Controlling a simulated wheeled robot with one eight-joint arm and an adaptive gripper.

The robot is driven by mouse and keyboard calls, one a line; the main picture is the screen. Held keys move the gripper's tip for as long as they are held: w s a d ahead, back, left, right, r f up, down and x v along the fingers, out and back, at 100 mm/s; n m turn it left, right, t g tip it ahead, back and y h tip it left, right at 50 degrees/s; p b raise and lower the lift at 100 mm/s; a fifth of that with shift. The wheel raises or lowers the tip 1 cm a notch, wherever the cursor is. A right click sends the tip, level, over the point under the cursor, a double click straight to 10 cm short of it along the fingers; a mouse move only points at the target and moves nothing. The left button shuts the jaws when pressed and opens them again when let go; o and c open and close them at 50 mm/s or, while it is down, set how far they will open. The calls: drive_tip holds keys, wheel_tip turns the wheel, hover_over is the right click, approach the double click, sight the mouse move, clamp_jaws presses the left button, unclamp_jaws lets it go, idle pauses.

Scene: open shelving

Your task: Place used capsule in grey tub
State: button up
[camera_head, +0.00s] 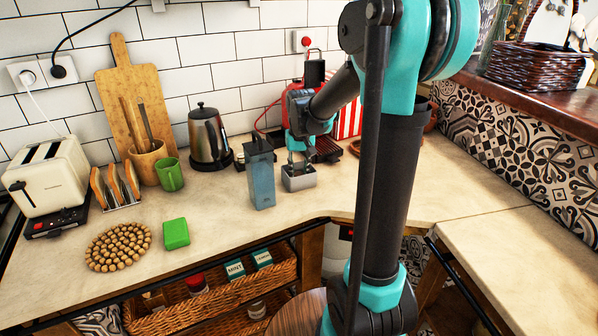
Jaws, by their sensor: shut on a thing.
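The grey tub (299,181) is a small, low, square metal-looking container on the counter, near the middle of the view. My gripper (300,160) points down directly over it, with the fingertips at or just above its rim. The fingers are close together, shut on the used capsule. The capsule is too small and too hidden between the fingers to make out. I cannot tell whether the fingertips are inside the tub's opening.
A tall blue-grey container (261,178) stands close left of the tub. A red coffee machine (291,100) stands behind my gripper, partly hidden by my arm. A kettle (208,138) and green mug (169,174) are further left.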

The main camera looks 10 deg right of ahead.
drive_tip(key=o, duration=0.5)
drive_tip(key=r, duration=0.4)
drive_tip(key=s+r, duration=0.1)
drive_tip(key=r, duration=0.7)
drive_tip(key=shift+s, duration=0.2)
